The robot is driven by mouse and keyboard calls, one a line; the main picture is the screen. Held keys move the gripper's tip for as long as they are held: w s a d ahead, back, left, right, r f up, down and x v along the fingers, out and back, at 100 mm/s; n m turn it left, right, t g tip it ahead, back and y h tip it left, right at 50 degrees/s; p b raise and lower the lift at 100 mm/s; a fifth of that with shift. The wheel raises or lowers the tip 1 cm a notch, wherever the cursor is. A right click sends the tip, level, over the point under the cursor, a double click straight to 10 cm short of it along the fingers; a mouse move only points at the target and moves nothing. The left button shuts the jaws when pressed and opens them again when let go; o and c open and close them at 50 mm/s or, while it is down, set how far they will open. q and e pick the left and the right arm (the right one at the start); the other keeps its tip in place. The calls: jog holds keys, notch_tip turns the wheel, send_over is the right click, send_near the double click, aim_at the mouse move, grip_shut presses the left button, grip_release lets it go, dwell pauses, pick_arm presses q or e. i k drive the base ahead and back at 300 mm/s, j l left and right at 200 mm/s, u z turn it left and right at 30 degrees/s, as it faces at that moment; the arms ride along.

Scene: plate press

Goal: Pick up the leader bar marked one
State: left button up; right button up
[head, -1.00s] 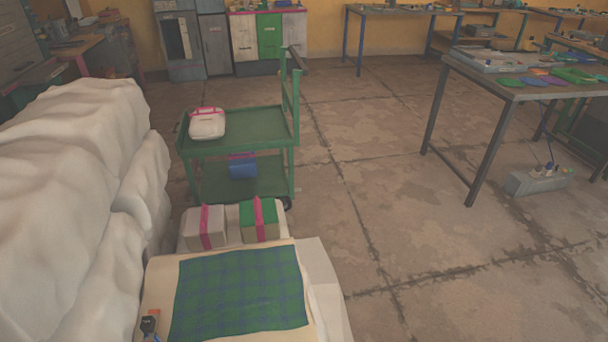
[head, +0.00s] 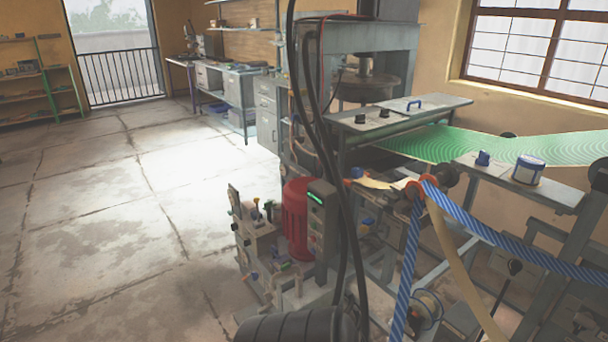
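I cannot pick out a leader bar marked one in the head view; no marking on any bar is readable. A grey press machine (head: 345,48) stands at the centre right. A green patterned sheet (head: 470,146) stretches from it to the right edge. Neither of my grippers shows in this view.
A red motor (head: 296,218) and small fittings stand low before the press. Black cables (head: 338,150) hang in front. A blue-striped rope (head: 520,255) runs right from an orange-edged roller. A dark ribbed cylinder (head: 285,328) lies at the bottom. The left floor (head: 100,240) is clear.

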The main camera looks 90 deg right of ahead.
aim_at(357, 172)
jog(key=l+z, duration=0.2)
jog(key=z, duration=0.25)
jog(key=l+z, duration=0.15)
jog(key=z, duration=0.3)
jog(key=l+z, duration=0.2)
jog(key=z, duration=0.2)
jog(key=i+l+z, duration=0.1)
jog(key=z, duration=0.35)
